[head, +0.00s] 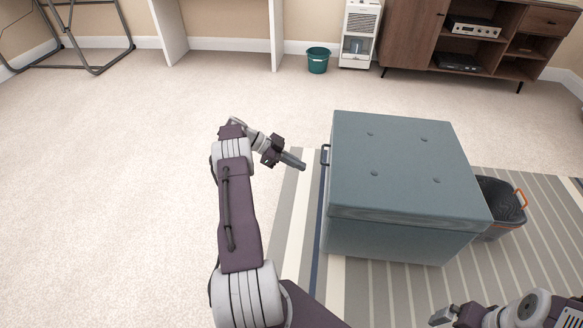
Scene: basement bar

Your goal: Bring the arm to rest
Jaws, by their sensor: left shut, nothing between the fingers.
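My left arm comes up from the bottom of the head view and bends at its far end. My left gripper (293,161) is shut and empty, pointing right, in the air to the left of a blue-grey padded storage box. My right gripper (443,316) shows only in part at the bottom right edge, in front of the box's near side. I cannot tell whether its fingers are open.
The closed blue-grey box (400,160) stands on a striped rug (400,290). A dark basket (500,205) with an orange handle stands at its right. A green bucket (318,62), a white dehumidifier (360,35) and a wooden cabinet (410,45) line the wall. The left carpet is clear.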

